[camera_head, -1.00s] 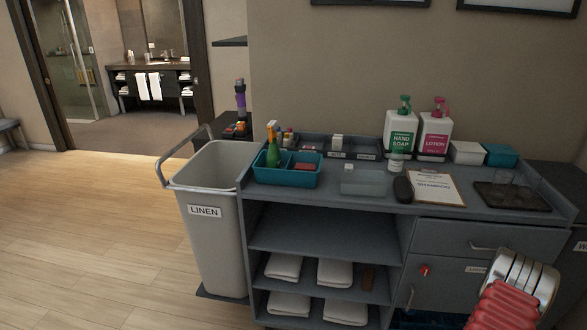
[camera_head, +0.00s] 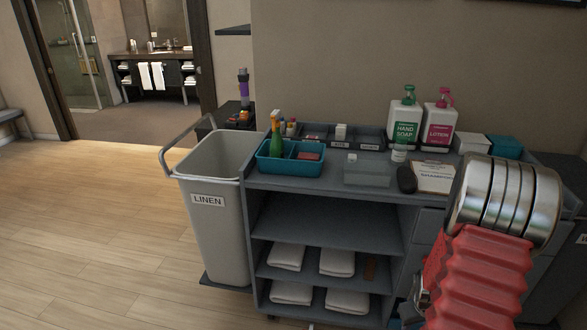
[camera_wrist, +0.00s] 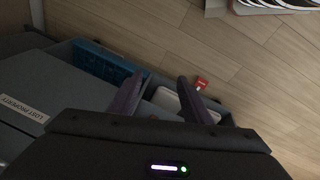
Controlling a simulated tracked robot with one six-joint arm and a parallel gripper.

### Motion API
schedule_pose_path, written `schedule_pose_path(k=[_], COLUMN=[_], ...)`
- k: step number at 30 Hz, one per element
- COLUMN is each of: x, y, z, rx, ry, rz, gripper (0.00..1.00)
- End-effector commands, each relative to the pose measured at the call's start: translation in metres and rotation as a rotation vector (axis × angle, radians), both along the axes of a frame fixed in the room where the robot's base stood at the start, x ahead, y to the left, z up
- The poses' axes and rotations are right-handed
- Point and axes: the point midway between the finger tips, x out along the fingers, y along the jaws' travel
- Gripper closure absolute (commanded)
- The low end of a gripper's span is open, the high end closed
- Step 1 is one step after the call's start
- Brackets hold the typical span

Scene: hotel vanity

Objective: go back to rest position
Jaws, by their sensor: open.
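My gripper (camera_wrist: 161,82) shows in the wrist view with its two dark fingers spread apart and nothing between them. It points down over an open grey bin or tray. In the head view my red and silver arm rises at the lower right, in front of the cart's drawers. The gripper itself cannot be made out clearly there.
The grey cart (camera_head: 330,230) holds a teal caddy (camera_head: 290,168), a hand soap bottle (camera_head: 404,122), a lotion bottle (camera_head: 439,128) and a clipboard (camera_head: 433,178). A linen bin (camera_head: 214,235) stands left of it. In the wrist view, a blue basket (camera_wrist: 105,65) and a small red item (camera_wrist: 201,84) lie below. Floor at left is clear.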

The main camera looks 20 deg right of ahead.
Motion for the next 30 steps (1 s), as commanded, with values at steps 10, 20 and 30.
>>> schedule_pose_path(k=[10, 20, 30], x=[0.007, 0.005, -0.005], y=[0.063, 0.128, 0.195], z=[0.077, 0.141, 0.200], rx=[0.057, 0.097, 0.126], ry=[0.046, 0.063, 0.053], rz=[-0.095, -0.146, -0.147], gripper=[0.56, 0.56, 0.56])
